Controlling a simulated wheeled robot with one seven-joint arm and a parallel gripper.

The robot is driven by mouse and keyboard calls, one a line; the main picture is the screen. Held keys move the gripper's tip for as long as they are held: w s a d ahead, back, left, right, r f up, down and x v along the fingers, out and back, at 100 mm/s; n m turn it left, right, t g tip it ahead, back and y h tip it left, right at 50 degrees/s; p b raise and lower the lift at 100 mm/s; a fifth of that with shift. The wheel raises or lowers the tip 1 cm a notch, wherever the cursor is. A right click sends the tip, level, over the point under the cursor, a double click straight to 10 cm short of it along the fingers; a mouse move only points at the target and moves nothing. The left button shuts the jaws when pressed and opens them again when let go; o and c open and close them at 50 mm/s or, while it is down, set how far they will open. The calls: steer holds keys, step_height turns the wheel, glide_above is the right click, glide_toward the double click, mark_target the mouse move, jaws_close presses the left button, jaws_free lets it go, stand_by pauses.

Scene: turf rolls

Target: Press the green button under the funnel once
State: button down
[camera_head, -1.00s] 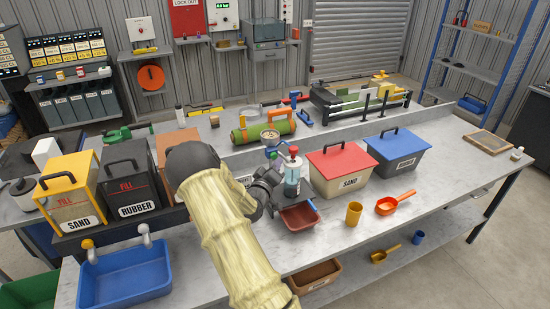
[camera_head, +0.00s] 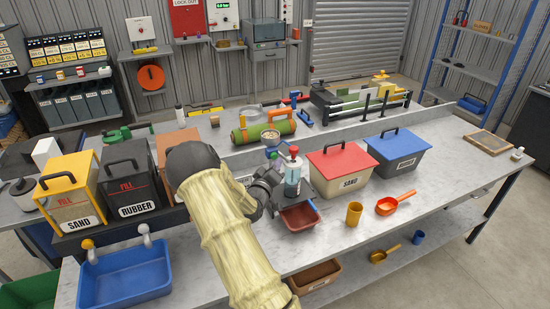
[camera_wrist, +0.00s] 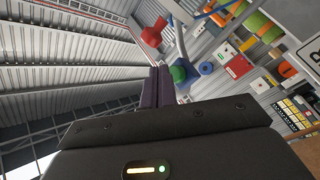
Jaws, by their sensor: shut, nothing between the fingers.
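The dispenser (camera_head: 292,188) stands at the middle of the bench, with a red knob on top and a clear cylinder. Its funnel (camera_head: 273,141) holds pale grains. The green button (camera_wrist: 178,74) shows in the wrist view right beside my fingertips; in the head view it is hidden behind my gripper and the dispenser. My gripper (camera_wrist: 161,78) is shut and empty, its dark fingers side by side. In the head view my gripper (camera_head: 266,190) is at the dispenser's left side. I cannot tell whether the fingertips touch the button.
A red tray (camera_head: 299,218) sits at the dispenser's front. A red-lidded sand bin (camera_head: 342,165) and a blue bin (camera_head: 397,153) stand to the right. A blue basin (camera_head: 125,275) is front left. An orange cup (camera_head: 354,214) and scoop (camera_head: 390,205) lie front right.

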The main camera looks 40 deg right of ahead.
steer(key=shift+s, duration=0.1)
steer(key=shift+w+d, duration=0.1)
steer(key=shift+w, duration=0.2)
steer(key=shift+w, duration=0.3)
steer(key=shift+w+d+b, duration=0.15)
steer(key=shift+w+b, duration=0.25)
steer(key=shift+b, duration=0.05)
stand_by(1.2)
stand_by(0.5)
steer(key=shift+s+a, duration=0.25)
steer(key=shift+s, duration=0.7)
steer(key=s, duration=0.2)
steer(key=s+a+b, duration=0.1)
steer(key=s, duration=0.1)
steer(key=shift+s, duration=0.4)
